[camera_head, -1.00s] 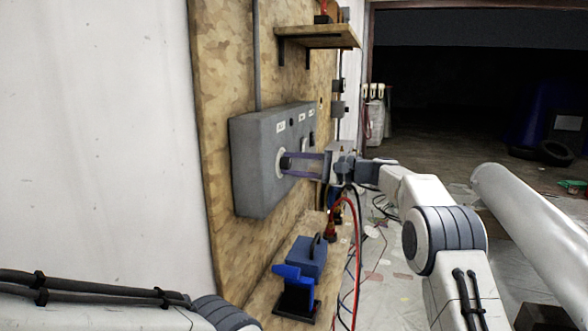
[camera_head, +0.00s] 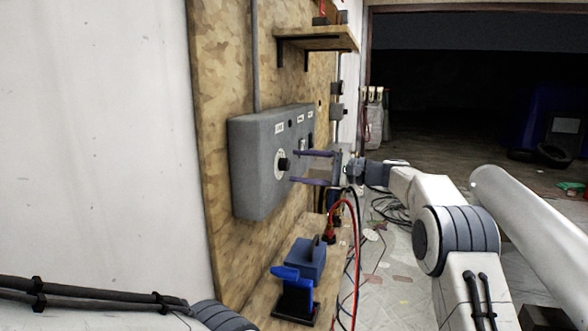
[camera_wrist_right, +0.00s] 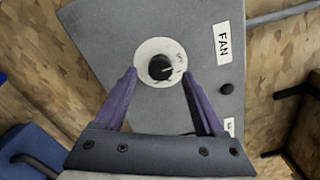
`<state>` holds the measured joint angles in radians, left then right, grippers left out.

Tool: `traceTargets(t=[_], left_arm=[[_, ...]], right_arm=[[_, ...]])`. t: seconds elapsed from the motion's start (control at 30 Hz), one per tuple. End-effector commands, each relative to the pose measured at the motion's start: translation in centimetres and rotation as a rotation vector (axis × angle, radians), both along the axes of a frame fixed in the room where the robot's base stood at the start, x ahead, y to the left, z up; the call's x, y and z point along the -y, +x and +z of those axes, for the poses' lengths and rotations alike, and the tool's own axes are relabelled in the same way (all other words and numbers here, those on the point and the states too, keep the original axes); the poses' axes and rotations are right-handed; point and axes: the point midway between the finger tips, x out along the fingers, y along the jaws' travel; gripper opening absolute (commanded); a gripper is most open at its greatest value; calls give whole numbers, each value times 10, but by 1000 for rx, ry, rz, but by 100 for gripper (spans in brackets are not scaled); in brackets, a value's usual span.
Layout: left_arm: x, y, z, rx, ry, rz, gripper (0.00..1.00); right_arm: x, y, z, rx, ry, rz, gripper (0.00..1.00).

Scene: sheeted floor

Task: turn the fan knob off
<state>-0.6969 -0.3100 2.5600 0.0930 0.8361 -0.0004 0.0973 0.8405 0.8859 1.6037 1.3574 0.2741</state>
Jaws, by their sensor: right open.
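The fan knob (camera_head: 284,164) is a black round knob on a pale dial on the grey control box (camera_head: 250,180). In the right wrist view the fingertips (camera_wrist_right: 158,80) lie on either side of the dial's lower part. My left gripper is out of view.
A wooden shelf (camera_head: 318,38) juts out above the box. A blue tool (camera_head: 300,272) rests on the wooden ledge below. A red cable (camera_head: 357,240) hangs near my right arm. The floor to the right is mostly open.

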Motion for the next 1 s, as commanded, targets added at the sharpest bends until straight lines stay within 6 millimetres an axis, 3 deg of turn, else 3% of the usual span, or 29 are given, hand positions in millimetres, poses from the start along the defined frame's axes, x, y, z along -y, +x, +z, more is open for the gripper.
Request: traceTargets(t=[0.2,0.4,0.83,0.93,1.0], left_arm=[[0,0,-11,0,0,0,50],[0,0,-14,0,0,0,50],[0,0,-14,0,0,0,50],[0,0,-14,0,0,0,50],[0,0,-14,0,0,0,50]], right_arm=[[44,-14,-2,1,-1,-3,72],[69,-22,-1,0,-1,-2,72],[74,-25,-2,-3,-5,-1,72],[70,-26,-14,-31,-51,-17,72],[65,-30,-35,-73,-128,-41,72]])
